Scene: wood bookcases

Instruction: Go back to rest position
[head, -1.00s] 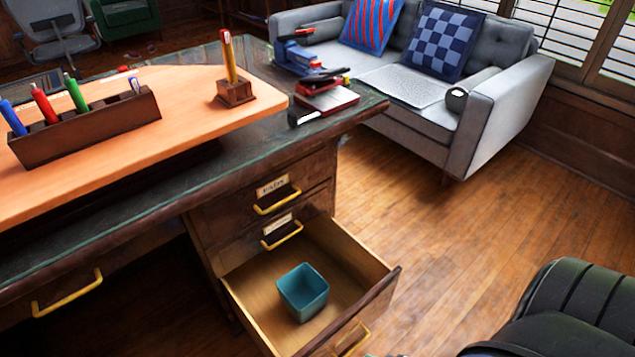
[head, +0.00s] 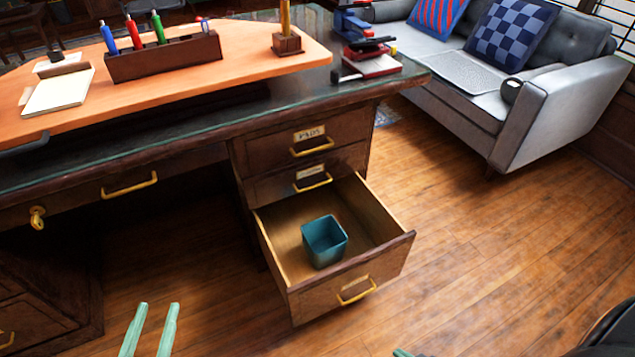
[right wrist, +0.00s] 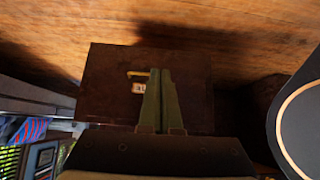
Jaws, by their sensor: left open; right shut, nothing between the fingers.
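My left gripper (head: 158,305) shows at the bottom left of the head view. Its two pale green fingers are apart and empty, over the floor in front of the desk. My right gripper (right wrist: 160,72) shows in the right wrist view with its two green fingers together and nothing between them. A small green tip at the bottom edge of the head view (head: 402,352) appears to be part of it. Behind the fingers in the wrist view is a dark wooden front with a yellow handle (right wrist: 138,73).
An open drawer (head: 385,255) juts out from the desk (head: 150,135) with a teal cup (head: 325,242) inside. Pens stand in a wooden holder (head: 165,60) on the desktop. A grey sofa (head: 560,105) stands at the back right. Wooden floor (head: 480,260) lies clear right of the drawer.

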